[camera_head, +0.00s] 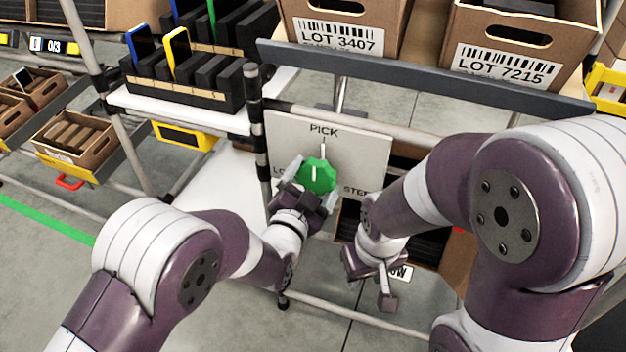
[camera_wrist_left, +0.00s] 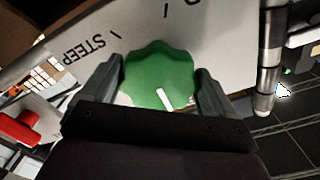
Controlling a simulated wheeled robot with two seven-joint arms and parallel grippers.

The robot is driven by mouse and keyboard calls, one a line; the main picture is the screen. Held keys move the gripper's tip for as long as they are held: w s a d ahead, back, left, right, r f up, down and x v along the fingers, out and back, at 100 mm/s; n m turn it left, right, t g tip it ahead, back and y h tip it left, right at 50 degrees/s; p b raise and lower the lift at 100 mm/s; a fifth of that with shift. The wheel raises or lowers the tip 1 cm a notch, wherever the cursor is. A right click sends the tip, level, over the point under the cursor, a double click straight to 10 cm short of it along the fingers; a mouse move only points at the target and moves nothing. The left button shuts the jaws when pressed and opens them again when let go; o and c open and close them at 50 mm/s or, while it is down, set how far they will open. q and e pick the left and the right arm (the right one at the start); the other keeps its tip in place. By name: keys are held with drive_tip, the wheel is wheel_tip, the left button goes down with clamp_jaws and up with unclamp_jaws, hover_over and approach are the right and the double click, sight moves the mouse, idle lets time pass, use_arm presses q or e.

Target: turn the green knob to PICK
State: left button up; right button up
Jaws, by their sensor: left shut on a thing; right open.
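My left gripper (camera_head: 309,186) is shut on the knob, with a finger on either side. In the left wrist view the knob (camera_wrist_left: 160,72) sits between both dark fingers, its white mark on the side toward my gripper. The word STEEP shows at left there; the left label in the head view is mostly hidden. My right gripper (camera_head: 371,282) is open and empty below the panel.
Cartons labelled LOT 3407 (camera_head: 345,36) and LOT 7215 (camera_head: 508,68) stand on a tilted shelf above the panel. A black rack (camera_head: 190,92) with upright devices stands at upper left. Rails and posts frame the panel. A dark-lined carton is behind my right gripper.

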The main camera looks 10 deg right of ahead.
use_arm(q)
drive_tip(key=o, duration=0.8)
drive_tip(key=shift+s, duration=0.1)
drive_tip(key=p+v, duration=0.1)
drive_tip(key=v, duration=1.1)
drive_tip(key=shift+s+a+p, duration=0.2)
drive_tip(key=shift+p, duration=0.15)
